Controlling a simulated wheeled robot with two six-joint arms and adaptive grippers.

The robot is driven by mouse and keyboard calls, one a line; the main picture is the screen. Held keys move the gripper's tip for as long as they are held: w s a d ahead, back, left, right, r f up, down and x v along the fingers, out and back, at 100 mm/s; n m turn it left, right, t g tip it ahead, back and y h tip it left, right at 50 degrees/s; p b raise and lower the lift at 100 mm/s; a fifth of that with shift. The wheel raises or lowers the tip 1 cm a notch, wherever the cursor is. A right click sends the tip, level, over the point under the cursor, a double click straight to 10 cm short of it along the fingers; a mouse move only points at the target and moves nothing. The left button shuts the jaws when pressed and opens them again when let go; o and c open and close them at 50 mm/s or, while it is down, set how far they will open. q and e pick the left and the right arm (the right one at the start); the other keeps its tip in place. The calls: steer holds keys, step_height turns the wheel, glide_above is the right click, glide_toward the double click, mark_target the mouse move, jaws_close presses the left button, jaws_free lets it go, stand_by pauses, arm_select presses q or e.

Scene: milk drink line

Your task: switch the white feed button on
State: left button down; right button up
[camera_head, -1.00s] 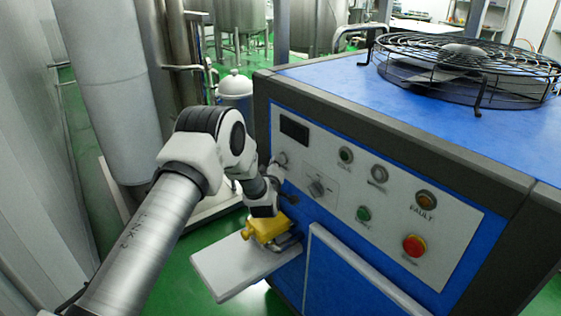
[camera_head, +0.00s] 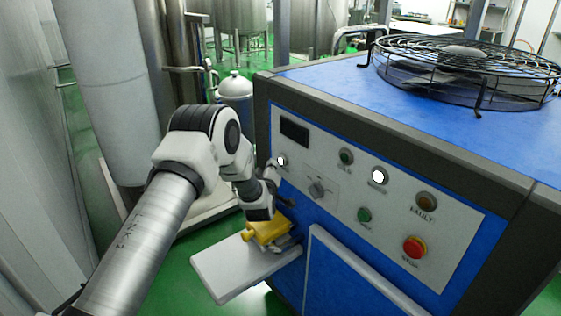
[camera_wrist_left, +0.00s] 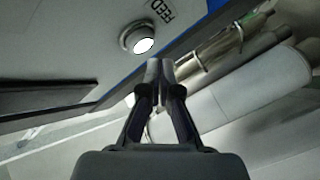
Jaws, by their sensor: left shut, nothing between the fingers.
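The white feed button (camera_head: 281,160) is lit bright white on the left of the machine's control panel. In the left wrist view the feed button (camera_wrist_left: 138,37) glows in its round metal ring, beside the word FEED. My left gripper (camera_head: 273,167) is just beside the button in the head view, partly hard to make out. In the left wrist view my left gripper (camera_wrist_left: 161,68) is shut and empty. Its fingertips are below and right of the button, with a visible gap between them. My right gripper is not in view.
The panel also holds a lit white lamp (camera_head: 378,176), a rotary knob (camera_head: 318,189), a green button (camera_head: 364,214) and a red stop button (camera_head: 414,246). A yellow part (camera_head: 267,232) lies on a pale shelf (camera_head: 228,275) below my left wrist. A fan guard tops the machine.

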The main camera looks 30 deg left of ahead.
arm_select(q)
steer(key=s, duration=0.1)
steer(key=s+a+p, duration=0.1)
steer(key=s, duration=0.1)
steer(key=s+a, duration=0.1)
steer(key=s, duration=0.1)
steer(key=shift+s+a, duration=0.1)
steer(key=shift+s, duration=0.15)
stand_by(1.4)
steer(key=s+d+f+m+g+h, duration=0.2)
steer(key=s+d+f+m+g, duration=0.1)
steer(key=s+d+f, duration=0.5)
steer(key=s+d+f+m+g+h, duration=0.25)
steer(key=s+d+f, duration=0.3)
steer(key=f, duration=0.45)
steer(key=s+d+f+m+g, duration=0.1)
steer(key=s+d+m+g, duration=0.1)
steer(key=s, duration=0.8)
steer(key=s+d+f+m+g+h, duration=0.1)
steer(key=s+g, duration=0.4)
steer(key=s, duration=0.5)
steer(key=s+d+f+m+g+h, duration=0.1)
steer(key=s+d+f+m+g, duration=0.2)
steer(key=s, duration=0.7)
steer(key=shift+d+f+m, duration=0.25)
steer(key=shift+d+m, duration=0.15)
steer(key=shift+m, duration=0.85)
